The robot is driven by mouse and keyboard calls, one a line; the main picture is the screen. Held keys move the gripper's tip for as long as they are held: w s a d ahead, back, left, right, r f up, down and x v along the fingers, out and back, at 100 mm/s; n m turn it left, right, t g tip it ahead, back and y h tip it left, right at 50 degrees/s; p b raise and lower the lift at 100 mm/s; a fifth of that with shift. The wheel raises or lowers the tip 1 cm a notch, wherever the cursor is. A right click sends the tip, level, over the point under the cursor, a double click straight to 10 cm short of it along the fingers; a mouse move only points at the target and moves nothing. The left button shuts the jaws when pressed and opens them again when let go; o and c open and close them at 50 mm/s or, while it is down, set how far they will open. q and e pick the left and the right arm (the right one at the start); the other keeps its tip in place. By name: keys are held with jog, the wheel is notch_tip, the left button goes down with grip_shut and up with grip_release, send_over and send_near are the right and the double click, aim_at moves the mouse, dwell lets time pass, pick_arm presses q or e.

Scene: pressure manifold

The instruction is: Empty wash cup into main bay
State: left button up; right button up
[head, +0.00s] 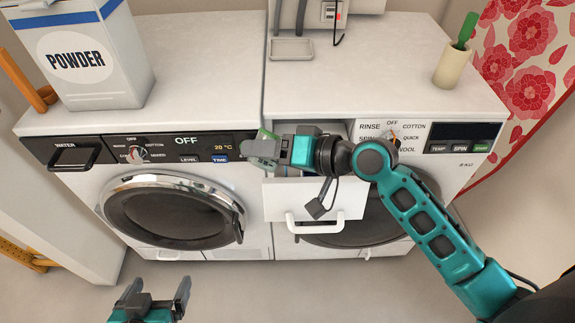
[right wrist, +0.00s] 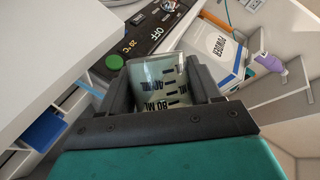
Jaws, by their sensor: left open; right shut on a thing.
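My right gripper (head: 262,150) is shut on the wash cup, a clear cup with dark ML marks (right wrist: 162,84). In the head view only a greenish bit of the cup (head: 267,134) shows by the fingers. The gripper and cup are over the left end of the open drawer (head: 285,198) of the right machine. The drawer's bays are mostly hidden under my gripper and wrist, so I cannot make out the main bay. Whether the cup holds liquid is unclear. My left gripper (head: 152,298) is open and empty, low in front of the left machine.
A powder box (head: 100,70) stands on the left washer (head: 190,80). A small grey tray (head: 291,49) and a cream cup with a green-handled tool (head: 453,68) are on the right machine. The right wrist view shows a blue part (right wrist: 43,130) at left. The floor in front is clear.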

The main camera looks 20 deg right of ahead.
jog(key=shift+f+m+b, duration=0.2)
jog(key=shift+m+b, duration=0.1)
jog(key=shift+b, duration=0.2)
dwell(0.5)
jog(key=shift+w+d+r+m+g+y+b, duration=0.15)
jog(key=shift+r+m+y+b, duration=0.25)
jog(key=shift+m, duration=0.2)
jog(key=shift+s+d+r+m+g+y+b, duration=0.15)
jog(key=shift+r+m+y+b, duration=0.1)
jog(key=shift+m+y, duration=0.3)
dwell(2.5)
jog(key=shift+w+d+r+m+y+b, duration=0.3)
jog(key=shift+w+m+b, duration=0.1)
jog(key=shift+m, duration=0.35)
dwell(1.0)
jog(key=shift+w+d+f+m+y, duration=0.15)
jog(key=shift+f+m+y, duration=0.2)
jog(key=shift+m, duration=0.25)
dwell(0.9)
